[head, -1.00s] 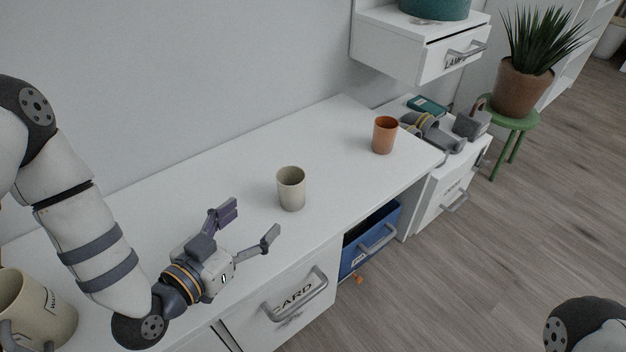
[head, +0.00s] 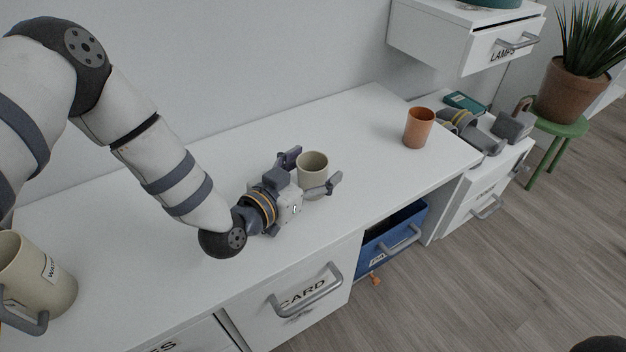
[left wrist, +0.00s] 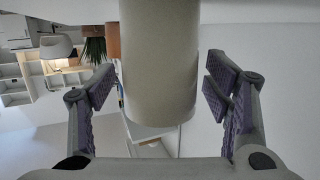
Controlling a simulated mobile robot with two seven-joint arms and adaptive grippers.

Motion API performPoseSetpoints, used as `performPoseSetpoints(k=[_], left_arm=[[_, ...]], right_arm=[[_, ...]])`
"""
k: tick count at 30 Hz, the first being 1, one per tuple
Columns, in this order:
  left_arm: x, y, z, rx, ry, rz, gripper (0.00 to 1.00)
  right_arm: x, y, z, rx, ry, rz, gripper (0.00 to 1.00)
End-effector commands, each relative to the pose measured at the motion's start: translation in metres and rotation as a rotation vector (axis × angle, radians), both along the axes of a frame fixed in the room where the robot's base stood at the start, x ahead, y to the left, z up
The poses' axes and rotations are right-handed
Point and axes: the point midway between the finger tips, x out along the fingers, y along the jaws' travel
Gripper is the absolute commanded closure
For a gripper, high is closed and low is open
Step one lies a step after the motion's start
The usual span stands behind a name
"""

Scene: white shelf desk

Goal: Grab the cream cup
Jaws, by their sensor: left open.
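The cream cup (head: 312,169) stands upright on the white desk (head: 240,165), its lower part partly hidden by my left gripper in the head view. My left gripper (head: 312,172) is open, with one finger on each side of the cup. In the left wrist view the cup (left wrist: 159,65) fills the space between the two open fingers, and a gap shows on each side of it. My right gripper is out of view.
An orange cup (head: 418,128) stands farther right on the desk. A large cream mug (head: 40,275) with a label is at the left. A blue drawer box (head: 395,238) and a drawer marked CARD (head: 300,295) are below the desk's front edge.

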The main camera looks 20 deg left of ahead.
Motion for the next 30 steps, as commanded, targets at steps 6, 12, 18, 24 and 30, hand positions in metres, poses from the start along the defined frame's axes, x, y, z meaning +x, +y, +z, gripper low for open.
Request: performPoseSetpoints(k=[6,12,18,24,30], left_arm=[[0.0,0.0,0.0,0.0,0.0,0.0,0.67],[0.0,0.0,0.001,0.0,-0.001,0.0,0.89],[0.0,0.0,0.005,0.0,-0.002,0.0,0.89],[-0.001,0.0,0.043,-0.001,-0.009,0.0,0.89],[-0.048,-0.008,0.099,-0.001,-0.007,-0.002,0.89]], right_arm=[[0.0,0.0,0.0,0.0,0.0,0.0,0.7],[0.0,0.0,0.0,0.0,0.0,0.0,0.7],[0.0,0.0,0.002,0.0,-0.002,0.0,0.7],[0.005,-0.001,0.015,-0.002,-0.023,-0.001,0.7],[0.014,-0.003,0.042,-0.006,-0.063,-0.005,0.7]])
